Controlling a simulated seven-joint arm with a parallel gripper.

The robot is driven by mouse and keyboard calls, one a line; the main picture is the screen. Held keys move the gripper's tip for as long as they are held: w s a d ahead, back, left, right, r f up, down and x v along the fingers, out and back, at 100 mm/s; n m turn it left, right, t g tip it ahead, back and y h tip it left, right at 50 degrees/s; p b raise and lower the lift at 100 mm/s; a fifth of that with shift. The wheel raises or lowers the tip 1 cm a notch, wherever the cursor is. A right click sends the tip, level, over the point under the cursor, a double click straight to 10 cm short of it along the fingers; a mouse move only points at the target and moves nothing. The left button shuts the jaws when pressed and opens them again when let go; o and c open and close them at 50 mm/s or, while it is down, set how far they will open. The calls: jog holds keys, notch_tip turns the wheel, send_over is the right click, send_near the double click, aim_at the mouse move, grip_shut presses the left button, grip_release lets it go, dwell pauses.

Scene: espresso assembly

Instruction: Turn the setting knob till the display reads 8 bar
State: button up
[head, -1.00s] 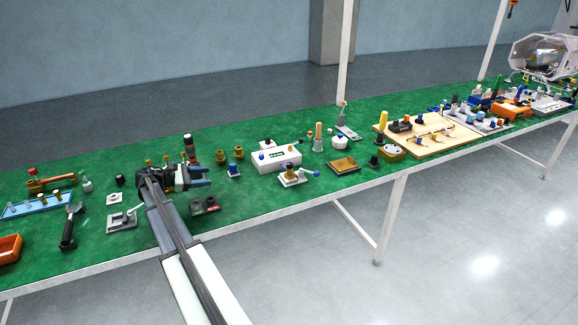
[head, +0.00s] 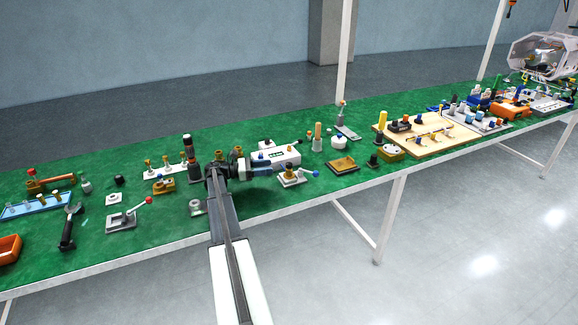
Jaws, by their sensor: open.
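The white box (head: 290,156) with a small dark display is near the middle of the green table in the head view. The digits are too small to read. My gripper (head: 264,167), dark with pale bluish fingers, points right and overlaps the box's front left part in the picture. It is open. I see nothing held between its fingers. I cannot tell whether the fingers touch the box or the knob.
A white lever fixture with a blue-tipped handle (head: 314,173) stands just right of my fingers. A tall dark grinder-like object (head: 190,160) stands to the left. A brown flat block (head: 341,164) lies to the right. A red-tipped lever clamp (head: 125,217) sits at the front left.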

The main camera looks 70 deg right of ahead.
aim_at(289, 165)
jog(key=x, duration=1)
jog(key=shift+c, duration=0.3)
jog(key=shift+a, duration=0.1)
jog(key=c, duration=0.9)
jog(key=shift+n+t+h, duration=0.6)
jog(key=shift+n+h, duration=0.1)
jog(key=shift+h, duration=0.2)
jog(key=n+t+h, duration=0.3)
jog(key=shift+s+a+t+h, duration=0.1)
jog(key=shift+a+t+h, duration=0.1)
jog(key=shift+t+h, duration=0.1)
jog(key=n+t+h, duration=0.2)
jog(key=n+t, duration=0.1)
jog(key=t, duration=0.1)
jog(key=shift+d, duration=0.1)
jog(key=shift+d+n+t+h, duration=0.1)
jog(key=shift+n+t+h, duration=0.7)
jog(key=shift+n+t, duration=1.4)
jog(key=shift+t, duration=1.2)
